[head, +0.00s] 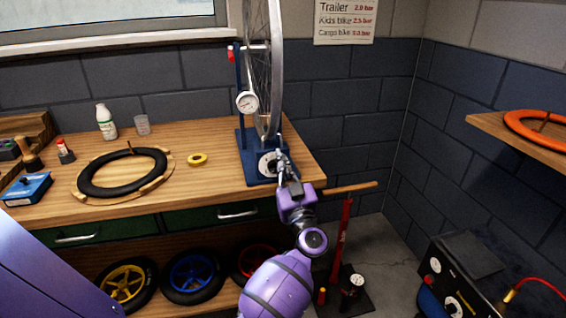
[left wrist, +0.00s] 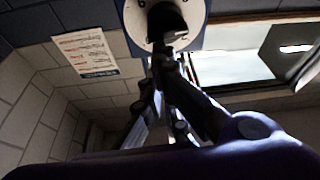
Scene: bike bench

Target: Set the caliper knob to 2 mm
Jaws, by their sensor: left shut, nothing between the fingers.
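The caliper knob is a dark knob on a round white dial (head: 266,164) on the front of the blue truing stand base (head: 253,178). My left gripper (head: 281,160) is shut and empty, with its fingertips right at the dial and covering part of it. In the left wrist view the black knob (left wrist: 166,22) sits before the white dial plate, and my left fingertips (left wrist: 168,54) are just below it. I cannot tell if they touch it. The scale marks and setting are not readable. My right gripper is not in view.
A spoked wheel (head: 262,70) stands upright in the stand, with a dial gauge (head: 247,102) beside it. A black tyre (head: 122,173) and yellow tape roll (head: 198,160) lie on the wooden bench (head: 215,185). A red floor pump (head: 342,235) stands right of the bench.

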